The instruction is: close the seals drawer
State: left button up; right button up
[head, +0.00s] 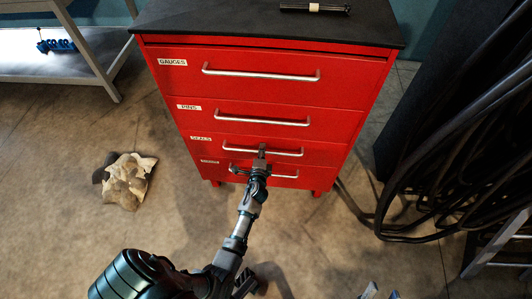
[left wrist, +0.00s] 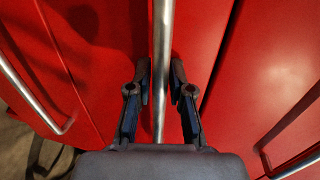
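The seals drawer (head: 200,149) is the third one down in the red cabinet, with a white SEALS label and a silver bar handle (head: 292,153). My left gripper (head: 262,154) is at the middle of this handle. In the left wrist view the handle (left wrist: 163,30) runs between the fingers of my left gripper (left wrist: 160,80), with the pads close against both sides. How far the drawer stands out is hard to tell. My right gripper (head: 382,293) shows only as two fingertips, apart and empty, at the bottom edge of the head view.
The gauges drawer (head: 265,91) and pins drawer (head: 225,114) are above; a lowest drawer is partly hidden. A dark bar-shaped object (head: 314,8) lies on the black top. Dark cables (head: 450,150) hang at right. A crumpled cloth (head: 126,181) lies on the floor at left.

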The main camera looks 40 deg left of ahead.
pick_arm(q)
jog(key=shift+o, duration=0.8)
jog(key=shift+w+f, duration=0.1)
jog(key=shift+f, duration=0.05)
jog(key=shift+d, duration=0.4)
jog(key=v, duration=0.7)
jog(key=shift+a, duration=0.3)
pick_arm(e)
jog(key=shift+a+y, duration=0.3)
jog(key=shift+a, duration=0.1)
pick_arm(q)
jog(key=shift+d, duration=0.1)
pick_arm(e)
jog(key=shift+w+d, duration=0.1)
jog(key=shift+d, duration=0.05)
